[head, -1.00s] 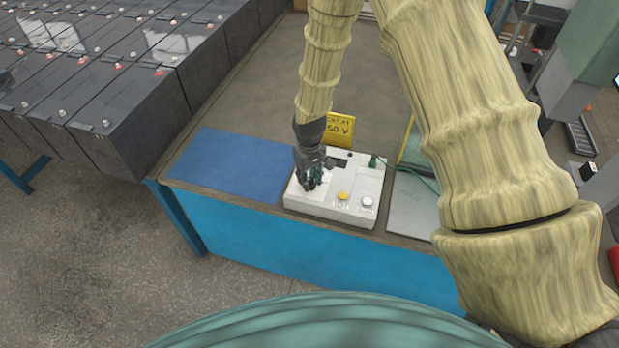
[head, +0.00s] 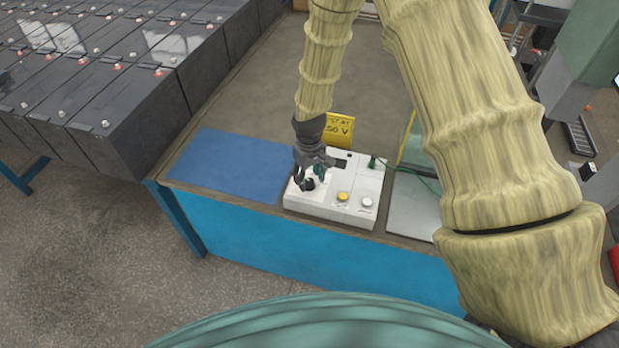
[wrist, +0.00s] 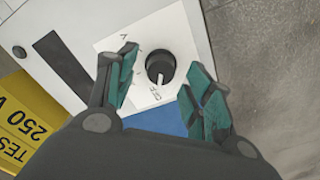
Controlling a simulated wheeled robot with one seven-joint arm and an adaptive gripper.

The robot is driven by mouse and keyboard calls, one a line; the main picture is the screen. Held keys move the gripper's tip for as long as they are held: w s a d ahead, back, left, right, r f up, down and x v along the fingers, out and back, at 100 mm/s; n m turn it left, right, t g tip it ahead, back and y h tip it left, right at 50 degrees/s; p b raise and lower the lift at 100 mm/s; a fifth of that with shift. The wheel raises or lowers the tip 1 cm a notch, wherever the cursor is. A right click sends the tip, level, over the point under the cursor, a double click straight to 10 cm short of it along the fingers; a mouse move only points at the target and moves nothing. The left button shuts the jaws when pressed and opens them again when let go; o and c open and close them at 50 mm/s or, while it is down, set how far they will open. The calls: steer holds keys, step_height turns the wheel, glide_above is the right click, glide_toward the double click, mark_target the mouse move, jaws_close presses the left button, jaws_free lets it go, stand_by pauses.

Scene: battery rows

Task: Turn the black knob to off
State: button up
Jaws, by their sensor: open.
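The black knob (wrist: 160,66) is round and sits on a white label plate on the white test box (head: 338,206). In the wrist view its white pointer mark points toward the lettering that reads OFF (wrist: 155,92). My gripper (wrist: 161,60) is over the knob with its teal-padded fingers spread, one on each side. There is a visible gap between each finger and the knob in the wrist view. In the head view the gripper is above the box's left part and partly covers the knob area.
The box also carries a yellow button (head: 343,196), a white button (head: 367,202) and a green cable plug (head: 373,162). A yellow 250 V sign (head: 338,130) stands behind it. A blue mat (head: 232,168) lies left and a grey plate (head: 414,204) right.

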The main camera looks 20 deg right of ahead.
mark_target(310, 181)
step_height(310, 181, up, 11)
stand_by(0.5)
steer(key=shift+s, duration=0.1)
stand_by(0.4)
